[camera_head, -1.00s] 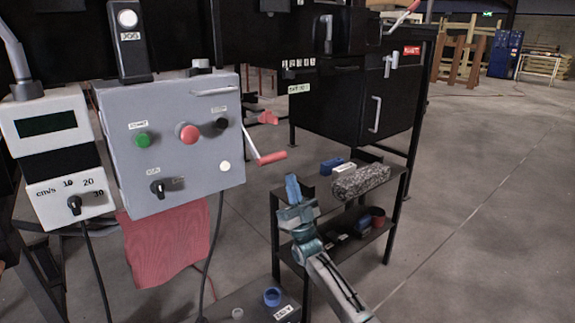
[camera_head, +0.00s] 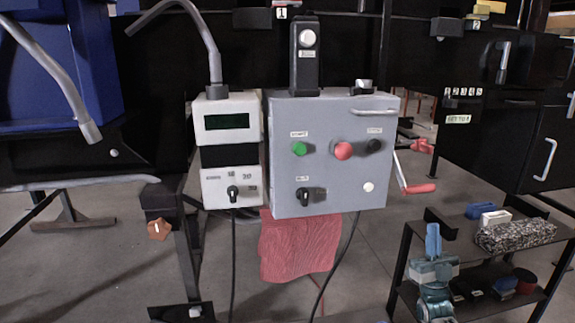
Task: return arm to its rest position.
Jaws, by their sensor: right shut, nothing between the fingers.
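My right gripper (camera_head: 433,246) is in the lower right of the head view, on a teal and grey arm that rises from the bottom edge. Its blue fingers point up and are shut, with nothing between them. It appears in front of the left end of a black two-level shelf (camera_head: 546,238). My left gripper is not in view.
A grey control box (camera_head: 330,180) with buttons and a red-handled crank (camera_head: 412,187) stands left of the gripper. A speckled block (camera_head: 515,235), a white block (camera_head: 495,217) and a blue block (camera_head: 480,210) lie on the shelf's top. A red cloth (camera_head: 298,245) hangs below the box.

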